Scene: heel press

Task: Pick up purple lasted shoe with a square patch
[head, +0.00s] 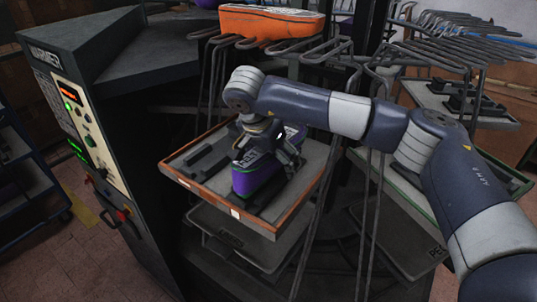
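A purple lasted shoe (250,181) lies on an orange-rimmed tray (213,196) in the middle of the head view. A dark piece with white markings is on its top. I cannot make out a square patch on it. My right gripper (277,158) is over the shoe, with its fingers at the shoe's upper right part. The fingers are small and partly merged with the dark parts, so I cannot tell whether they touch or grip it. My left gripper is not in view.
A grey machine (85,120) with a lit control panel stands at left. An orange piece (270,23) sits on a wire rack above the tray. Another tray with dark parts (472,103) is at the right. Metal rods hang close to my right arm.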

